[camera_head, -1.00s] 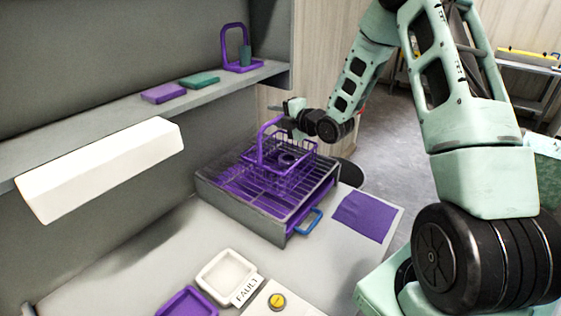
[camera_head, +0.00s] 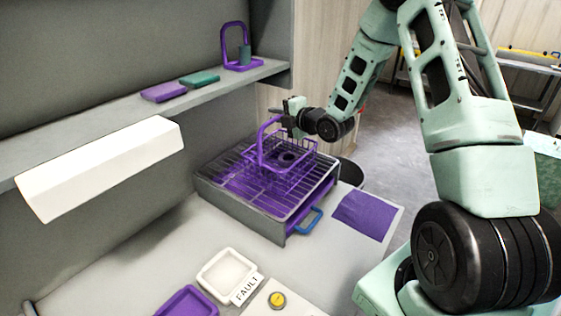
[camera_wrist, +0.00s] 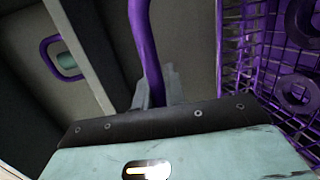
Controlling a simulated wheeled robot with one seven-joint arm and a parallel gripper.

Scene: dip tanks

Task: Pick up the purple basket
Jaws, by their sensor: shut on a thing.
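The purple basket (camera_head: 292,165) is a wire basket with a tall arched handle, over the grey rack tray (camera_head: 237,214) on the bench. I cannot tell whether its bottom touches the rack bars. A dark ring-shaped part shows inside it. My gripper (camera_head: 287,121) is shut on the upper part of the basket's handle. In the wrist view the purple handle (camera_wrist: 144,40) runs down between the fingers (camera_wrist: 155,92), and the basket's mesh wall (camera_wrist: 240,50) shows at the right with round parts inside. The fingertips are partly hidden by the gripper body.
A purple cloth (camera_head: 364,216) lies right of the tray, beside its blue handle (camera_head: 309,221). A white dish (camera_head: 227,274) and a purple dish (camera_head: 187,303) lie in front. A shelf (camera_head: 120,122) above holds flat blocks and a purple stand (camera_head: 224,48). A white box-shaped fixture (camera_head: 100,170) juts out left.

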